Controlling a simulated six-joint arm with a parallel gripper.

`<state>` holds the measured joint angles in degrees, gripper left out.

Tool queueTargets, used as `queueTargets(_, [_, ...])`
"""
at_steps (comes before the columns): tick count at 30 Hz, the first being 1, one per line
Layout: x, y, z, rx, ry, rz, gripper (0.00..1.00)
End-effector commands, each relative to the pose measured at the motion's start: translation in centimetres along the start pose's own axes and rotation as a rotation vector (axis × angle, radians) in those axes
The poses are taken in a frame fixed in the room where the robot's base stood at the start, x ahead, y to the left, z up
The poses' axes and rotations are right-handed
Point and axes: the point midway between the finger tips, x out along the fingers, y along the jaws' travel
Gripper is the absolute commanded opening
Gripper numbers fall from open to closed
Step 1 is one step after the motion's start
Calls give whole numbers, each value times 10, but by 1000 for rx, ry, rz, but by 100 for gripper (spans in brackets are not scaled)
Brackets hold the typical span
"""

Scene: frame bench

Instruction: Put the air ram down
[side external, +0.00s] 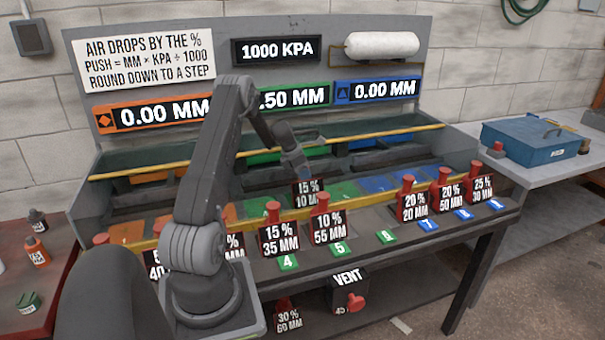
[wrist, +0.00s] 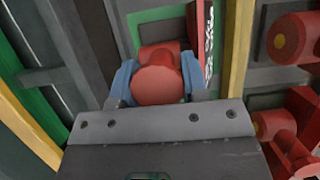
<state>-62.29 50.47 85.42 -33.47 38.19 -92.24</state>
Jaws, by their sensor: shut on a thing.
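The air ram (side external: 308,195) is a black block labelled 15 %, with its second line partly cut off. It is at the green section of the bench, behind the front row. My gripper (side external: 298,172) reaches down onto it from above. In the wrist view my gripper (wrist: 158,88) has its blue fingertips closed on either side of the ram's round red knob (wrist: 158,86). Some white lettering of its label shows just right of the knob. I cannot tell whether the ram's underside touches the bench.
Rams with red knobs stand along the front, including 15 % 35 MM (side external: 279,236), 10 % 55 MM (side external: 322,225) and 20 % 20 MM (side external: 413,204). A yellow rail (side external: 410,131) runs behind. Displays read 0.00 orange (side external: 150,113), .50 green (side external: 293,97) and 0.00 blue (side external: 378,90).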

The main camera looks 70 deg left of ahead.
Motion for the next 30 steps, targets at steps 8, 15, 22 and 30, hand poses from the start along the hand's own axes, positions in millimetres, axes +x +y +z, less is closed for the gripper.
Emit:
queueTargets(8, [0, 1, 1, 1, -3, 4, 0])
queueTargets(15, [3, 0, -1, 1, -2, 2, 54])
queueTargets(22, [3, 0, -1, 1, -1, 2, 67])
queueTargets(30, [-6, 1, 0, 1, -2, 2, 67])
